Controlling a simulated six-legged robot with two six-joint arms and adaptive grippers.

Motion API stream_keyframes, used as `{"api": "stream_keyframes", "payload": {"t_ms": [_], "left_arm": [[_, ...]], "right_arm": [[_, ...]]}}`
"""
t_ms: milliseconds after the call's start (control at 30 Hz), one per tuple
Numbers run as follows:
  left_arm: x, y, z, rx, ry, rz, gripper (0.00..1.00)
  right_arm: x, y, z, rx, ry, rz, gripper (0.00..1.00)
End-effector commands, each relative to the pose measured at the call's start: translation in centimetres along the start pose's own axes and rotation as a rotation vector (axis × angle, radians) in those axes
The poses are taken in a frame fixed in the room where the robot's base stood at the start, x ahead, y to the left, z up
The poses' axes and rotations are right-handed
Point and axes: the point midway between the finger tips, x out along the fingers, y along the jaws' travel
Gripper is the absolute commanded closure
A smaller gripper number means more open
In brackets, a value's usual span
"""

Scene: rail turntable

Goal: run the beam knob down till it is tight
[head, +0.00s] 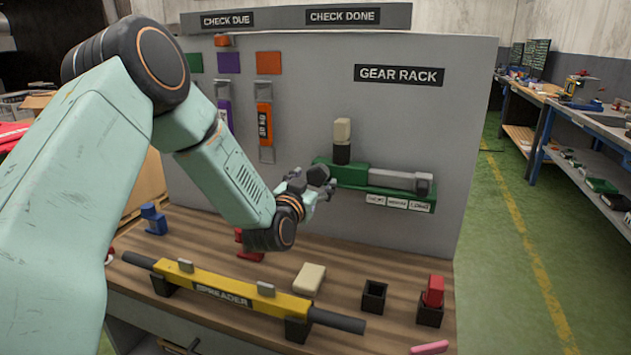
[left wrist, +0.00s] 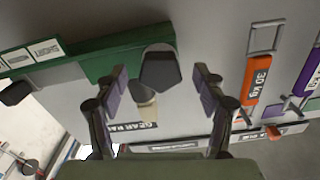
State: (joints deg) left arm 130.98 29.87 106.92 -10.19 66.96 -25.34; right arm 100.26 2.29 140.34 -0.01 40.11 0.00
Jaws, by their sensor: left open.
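A green device (head: 352,175) with a grey bar (head: 392,179) is mounted on the grey panel. A dark faceted knob (head: 318,175) sits at its left end. It also shows in the left wrist view (left wrist: 160,75), between the fingers. My left gripper (head: 325,187) is open in front of this knob, its fingers on either side. I cannot tell whether they touch it. A second dark knob (head: 425,185) is at the right end of the device. A yellow spreader beam (head: 225,290) lies on the bench. My right gripper is not in view.
A cream-topped dark block (head: 342,131) stands on the green device. Orange and purple tagged hangers (head: 264,122) hang left of it. The bench holds a cream block (head: 309,278), a dark open holder (head: 374,297) and a red piece (head: 434,291).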

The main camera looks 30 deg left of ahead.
Motion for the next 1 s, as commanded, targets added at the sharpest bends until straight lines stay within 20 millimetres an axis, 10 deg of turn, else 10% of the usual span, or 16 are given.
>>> {"api": "stream_keyframes", "payload": {"t_ms": [467,1000], "left_arm": [[1.7,0.0,-0.1,-0.001,0.0,0.0,0.3],[1.6,0.0,-0.1,-0.001,0.0,0.0,0.76]], "right_arm": [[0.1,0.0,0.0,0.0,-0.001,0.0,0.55],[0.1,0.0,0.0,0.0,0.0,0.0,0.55]]}}
